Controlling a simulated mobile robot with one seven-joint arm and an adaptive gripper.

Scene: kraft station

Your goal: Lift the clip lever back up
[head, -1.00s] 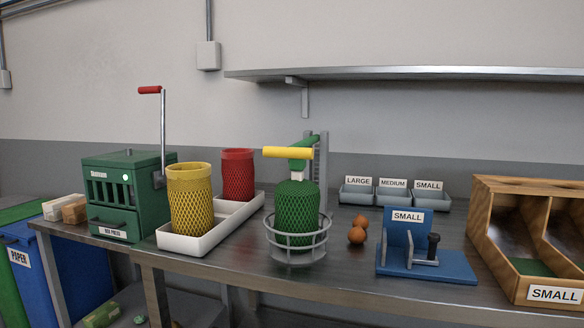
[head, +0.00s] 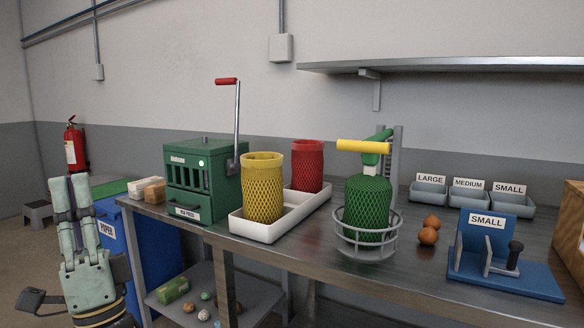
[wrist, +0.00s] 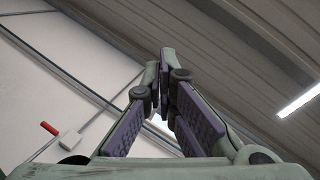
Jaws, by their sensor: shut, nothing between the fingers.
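The clip lever has a yellow grip (head: 363,146) and a green arm (head: 380,142). It lies about level, just above the green mesh sleeve (head: 368,205), in front of a grey upright (head: 396,158). The sleeve stands in a grey wire ring holder (head: 367,247) on the bench. My gripper (head: 69,183) is at the far left in the head view, beyond the bench end, pointing up and well away from the lever. Its fingers (wrist: 163,62) are shut and empty in the wrist view, against the wall and ceiling.
The green press (head: 203,178) with a red-handled crank (head: 237,125), yellow (head: 262,190) and red (head: 307,165) mesh sleeves in a white tray (head: 265,232) stand between my gripper and the lever. Brown onions (head: 428,236) and a blue stand (head: 505,275) are right of it.

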